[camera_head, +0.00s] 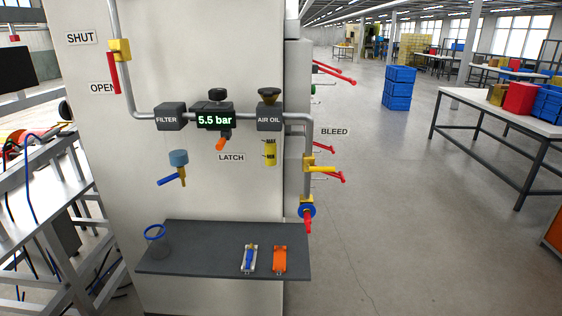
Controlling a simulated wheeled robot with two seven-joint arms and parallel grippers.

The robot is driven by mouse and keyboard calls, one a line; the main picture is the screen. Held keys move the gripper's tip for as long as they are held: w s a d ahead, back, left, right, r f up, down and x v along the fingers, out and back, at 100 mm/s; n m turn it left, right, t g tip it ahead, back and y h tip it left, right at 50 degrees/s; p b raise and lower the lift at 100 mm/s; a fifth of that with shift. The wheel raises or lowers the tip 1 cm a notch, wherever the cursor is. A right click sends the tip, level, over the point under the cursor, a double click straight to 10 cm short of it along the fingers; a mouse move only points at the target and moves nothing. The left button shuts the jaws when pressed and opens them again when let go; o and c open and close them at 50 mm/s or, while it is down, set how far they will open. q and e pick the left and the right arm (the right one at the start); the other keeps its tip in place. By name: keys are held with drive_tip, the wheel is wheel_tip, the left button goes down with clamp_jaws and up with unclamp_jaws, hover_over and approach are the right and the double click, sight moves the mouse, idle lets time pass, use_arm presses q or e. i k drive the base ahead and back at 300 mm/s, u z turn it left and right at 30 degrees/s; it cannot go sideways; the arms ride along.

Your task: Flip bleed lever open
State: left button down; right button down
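The BLEED label (334,132) is on the right side of the panel. Below it, a yellow valve body (308,163) sits on the vertical grey pipe, and a yellow arm points right from it. A red lever (334,176) sticks out to the right beside this valve, roughly level. Whether it joins the yellow arm is too small to tell. Lower on the same pipe is a blue round fitting with a red part (308,222) pointing down. Neither of my grippers is in view.
A red lever (114,73) hangs from a yellow valve between SHUT and OPEN labels. The gauge (214,119) reads 5.5 bar. A dark shelf (205,262) juts out below, holding a blue-ringed cup, a blue tool and an orange item.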

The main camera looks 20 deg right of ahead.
sight(329, 170)
drive_tip(key=z, duration=0.25)
drive_tip(key=i, duration=0.9)
drive_tip(key=z, duration=0.5)
